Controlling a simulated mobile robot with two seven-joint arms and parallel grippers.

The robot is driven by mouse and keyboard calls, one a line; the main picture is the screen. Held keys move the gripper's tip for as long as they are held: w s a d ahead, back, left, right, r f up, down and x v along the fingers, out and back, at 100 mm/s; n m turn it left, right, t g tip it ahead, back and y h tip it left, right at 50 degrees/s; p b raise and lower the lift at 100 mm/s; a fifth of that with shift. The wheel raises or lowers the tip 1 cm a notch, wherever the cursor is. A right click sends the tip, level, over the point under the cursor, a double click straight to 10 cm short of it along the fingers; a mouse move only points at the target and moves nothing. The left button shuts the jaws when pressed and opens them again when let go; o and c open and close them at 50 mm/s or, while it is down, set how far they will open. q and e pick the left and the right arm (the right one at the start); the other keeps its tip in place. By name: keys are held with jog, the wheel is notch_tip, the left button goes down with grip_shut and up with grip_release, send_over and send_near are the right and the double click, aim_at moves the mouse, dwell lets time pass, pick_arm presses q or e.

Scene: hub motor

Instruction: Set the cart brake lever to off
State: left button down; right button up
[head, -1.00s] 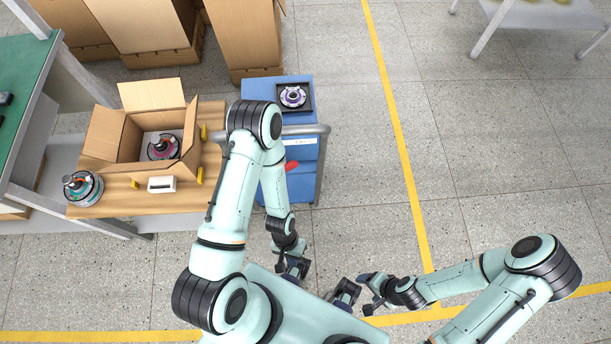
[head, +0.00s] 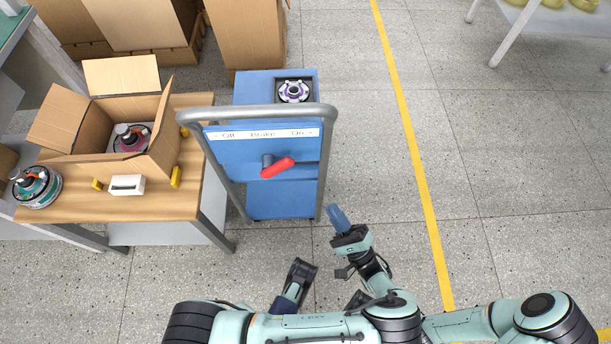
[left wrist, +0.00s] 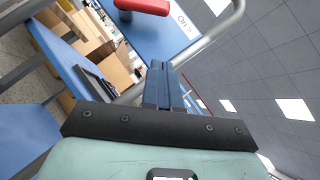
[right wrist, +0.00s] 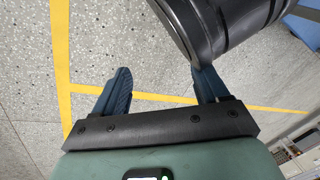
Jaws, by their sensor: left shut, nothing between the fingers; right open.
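The red brake lever (head: 277,168) is on the blue cart's (head: 272,205) near panel, below a white strip (head: 262,134) reading Off at left, Brake, On at right. Its red handle points right and slightly up from a grey pivot, toward the On side. My left gripper (head: 335,210) is shut and empty, right of and below the lever, apart from it. In the left wrist view, the lever (left wrist: 142,6) is at the top edge, beyond the shut fingers (left wrist: 159,70). My right gripper (right wrist: 164,78) is open and empty in the right wrist view, over the floor; a dark arm part is close.
The cart's grey handle (head: 258,111) arches around the panel. A hub motor (head: 293,91) sits on the cart. A wooden table (head: 90,207) with an open carton (head: 165,140) stands left. The floor right of the cart is clear.

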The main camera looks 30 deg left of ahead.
pick_arm(q)
jog(key=shift+r, duration=0.1)
jog(key=s+r+x, duration=0.1)
jog(key=s+x, duration=0.1)
jog(key=x, duration=1)
jog(key=shift+a+r+b, duration=0.3)
jog(key=shift+a+r, duration=0.1)
jog(key=shift+r, duration=0.05)
pick_arm(e)
jog(key=shift+s+d+f, duration=0.1)
jog(key=shift+s+f, duration=0.5)
jog(key=shift+s, duration=0.15)
pick_arm(q)
jog(key=shift+s, duration=0.1)
